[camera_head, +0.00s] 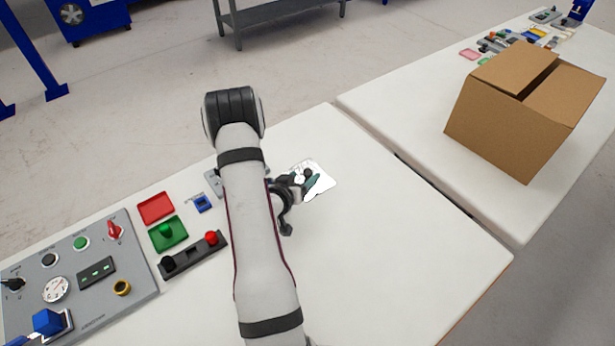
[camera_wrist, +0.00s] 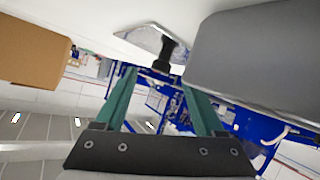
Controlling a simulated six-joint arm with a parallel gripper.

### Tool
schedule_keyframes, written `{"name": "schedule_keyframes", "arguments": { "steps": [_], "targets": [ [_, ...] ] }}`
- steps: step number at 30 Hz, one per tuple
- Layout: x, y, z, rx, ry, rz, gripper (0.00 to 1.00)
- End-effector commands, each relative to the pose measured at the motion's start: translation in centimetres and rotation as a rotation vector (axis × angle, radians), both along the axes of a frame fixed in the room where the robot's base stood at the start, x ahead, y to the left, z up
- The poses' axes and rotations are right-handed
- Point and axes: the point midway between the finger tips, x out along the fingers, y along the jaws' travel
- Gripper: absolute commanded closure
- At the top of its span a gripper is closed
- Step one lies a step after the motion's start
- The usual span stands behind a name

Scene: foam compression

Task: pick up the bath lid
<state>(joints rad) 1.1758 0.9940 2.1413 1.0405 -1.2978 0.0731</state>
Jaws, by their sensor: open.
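The bath lid (camera_head: 325,187) looks like a shiny silver plate lying on the white table, with a dark knob (camera_head: 308,172) standing on it. In the wrist view the lid (camera_wrist: 146,38) is at the top centre, with its black knob (camera_wrist: 164,56) pointing toward my fingers. My gripper (camera_wrist: 158,79) is open, its two teal fingers apart and empty. The knob shows just beyond the fingertips, roughly in line with the gap between them. In the head view my gripper (camera_head: 304,184) is over the lid and hides part of it.
A large grey block (camera_wrist: 255,55) fills the right of the wrist view, close by. Left of my arm are a red tray (camera_head: 156,207), a green tray (camera_head: 168,234) and a control panel (camera_head: 75,270). A cardboard box (camera_head: 505,125) stands on the second table. The front right table is clear.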

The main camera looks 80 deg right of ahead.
Motion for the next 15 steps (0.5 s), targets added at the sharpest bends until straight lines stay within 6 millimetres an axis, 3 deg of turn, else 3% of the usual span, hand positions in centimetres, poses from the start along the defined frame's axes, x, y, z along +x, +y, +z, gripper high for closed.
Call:
{"name": "schedule_keyframes", "arguments": {
  "steps": [4, 11, 15],
  "targets": [
    [-0.5, -2.1, -1.2, 0.000, -0.001, 0.000, 0.29],
    [-0.6, -2.4, -1.3, 0.000, 0.000, 0.001, 0.29],
    [-0.6, -2.4, -1.3, 0.000, 0.000, 0.001, 0.51]
  ]
}}
